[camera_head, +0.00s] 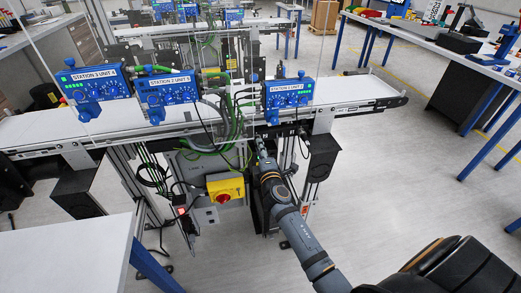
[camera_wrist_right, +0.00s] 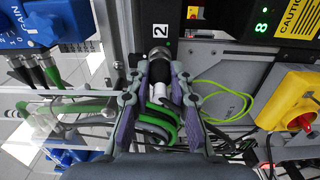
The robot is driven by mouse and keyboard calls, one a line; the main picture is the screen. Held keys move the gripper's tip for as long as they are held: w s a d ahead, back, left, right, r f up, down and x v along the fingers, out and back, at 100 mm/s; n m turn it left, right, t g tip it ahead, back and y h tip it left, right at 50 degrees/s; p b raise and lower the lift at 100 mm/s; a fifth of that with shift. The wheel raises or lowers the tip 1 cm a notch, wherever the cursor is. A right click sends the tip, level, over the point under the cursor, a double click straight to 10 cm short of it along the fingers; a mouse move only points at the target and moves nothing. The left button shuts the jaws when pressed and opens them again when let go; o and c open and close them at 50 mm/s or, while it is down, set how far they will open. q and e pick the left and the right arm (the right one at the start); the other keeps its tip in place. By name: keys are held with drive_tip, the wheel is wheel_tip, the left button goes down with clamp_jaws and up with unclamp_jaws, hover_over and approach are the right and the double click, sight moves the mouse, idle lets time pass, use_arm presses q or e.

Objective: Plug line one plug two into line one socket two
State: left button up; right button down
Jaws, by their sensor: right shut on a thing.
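My right gripper (camera_head: 262,150) reaches up to the front of the conveyor frame, under the belt. In the right wrist view its two purple-padded fingers (camera_wrist_right: 160,78) are shut on a black plug (camera_wrist_right: 160,76) with a metal collar. The plug points at the black panel bearing a white label "2" (camera_wrist_right: 160,31). The collar is right at the panel's edge just below that label. The socket itself is hidden, and I cannot tell whether the plug is seated in it. My left gripper is in neither view.
A yellow box with a red switch (camera_head: 225,188) is just left of my gripper; it also shows in the wrist view (camera_wrist_right: 292,97). Green cables (camera_wrist_right: 160,124) hang between and below my fingers. Blue station units (camera_head: 289,93) stand along the belt (camera_head: 345,92).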

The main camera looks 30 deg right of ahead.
drive_tip(key=shift+w, duration=0.25)
drive_tip(key=c, duration=1.1)
unclamp_jaws()
drive_tip(key=v, duration=1.2)
